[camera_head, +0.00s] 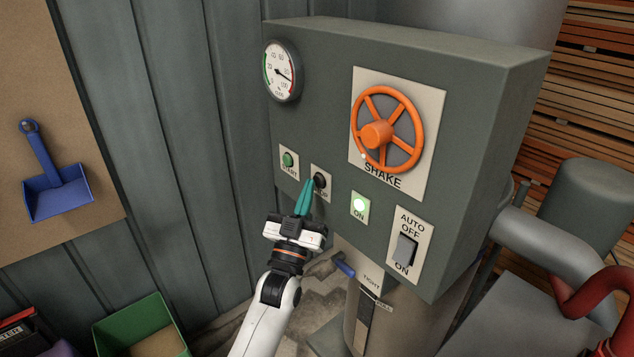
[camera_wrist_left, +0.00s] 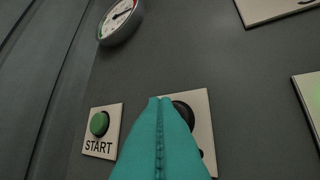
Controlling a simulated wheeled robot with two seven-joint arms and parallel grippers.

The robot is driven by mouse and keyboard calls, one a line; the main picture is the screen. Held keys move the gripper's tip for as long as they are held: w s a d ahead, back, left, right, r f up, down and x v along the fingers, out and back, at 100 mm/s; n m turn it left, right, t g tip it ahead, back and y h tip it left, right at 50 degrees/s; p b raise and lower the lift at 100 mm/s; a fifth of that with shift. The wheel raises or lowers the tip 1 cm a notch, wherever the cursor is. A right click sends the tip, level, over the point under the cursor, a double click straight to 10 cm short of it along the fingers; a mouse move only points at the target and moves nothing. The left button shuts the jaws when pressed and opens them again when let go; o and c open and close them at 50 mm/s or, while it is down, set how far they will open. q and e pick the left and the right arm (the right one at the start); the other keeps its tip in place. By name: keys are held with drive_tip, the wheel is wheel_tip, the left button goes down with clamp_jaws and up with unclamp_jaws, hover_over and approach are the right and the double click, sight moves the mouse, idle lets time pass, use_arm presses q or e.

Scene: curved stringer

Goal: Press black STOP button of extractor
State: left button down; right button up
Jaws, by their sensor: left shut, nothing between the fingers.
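The black STOP button (camera_head: 319,180) sits on a pale plate on the front of the grey extractor box (camera_head: 330,120). In the left wrist view the STOP button (camera_wrist_left: 184,113) shows partly, behind the fingertips. My left gripper (camera_head: 309,184) is shut, with its teal fingers pointing up at the STOP plate. Its tips (camera_wrist_left: 160,100) overlap the button's left side in the wrist view. I cannot tell whether they touch it. The plate's lettering is mostly hidden by the fingers. My right gripper is not in view.
The green START button (camera_head: 288,160) is left of the STOP plate. A lit ON lamp (camera_head: 359,205), an AUTO/OFF/ON switch (camera_head: 405,248), an orange SHAKE wheel (camera_head: 387,130) and a gauge (camera_head: 281,71) share the panel. A green bin (camera_head: 141,329) stands lower left.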

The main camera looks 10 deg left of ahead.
use_arm(q)
drive_tip(key=shift+w+d, duration=0.25)
drive_tip(key=shift+w, duration=0.05)
idle(0.8)
drive_tip(key=shift+s+a, duration=0.5)
drive_tip(key=shift+s, duration=0.15)
drive_tip(key=shift+p, duration=0.3)
drive_tip(key=shift+s+a+p, duration=0.55)
drive_tip(key=shift+s+a, duration=0.25)
drive_tip(key=shift+s, duration=0.2)
drive_tip(key=shift+s+a+p, duration=0.5)
drive_tip(key=shift+s+a, duration=0.25)
drive_tip(key=shift+s, duration=0.25)
